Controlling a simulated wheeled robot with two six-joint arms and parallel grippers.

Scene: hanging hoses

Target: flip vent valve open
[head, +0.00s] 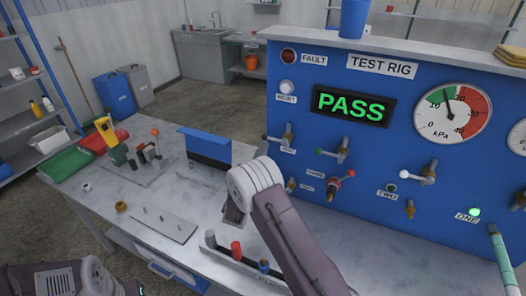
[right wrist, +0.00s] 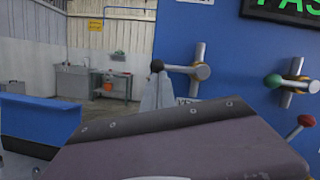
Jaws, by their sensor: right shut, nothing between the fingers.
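The vent valve (head: 288,137) is on the blue panel's left side, above a partly readable label. In the right wrist view the vent valve (right wrist: 200,70) has a metal body with a lever pointing left, ending in a black ball. My right gripper (right wrist: 157,92) is shut and empty, its grey tips just below the black ball; I cannot tell whether they touch it. In the head view my right wrist mostly hides the fingers. My left arm shows at the lower left, its gripper out of view.
The green-knob valve (head: 336,153) and red-knob valve (head: 338,183) are right of the vent valve. The display (head: 352,106) reads PASS. A gauge (head: 452,112) is farther right.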

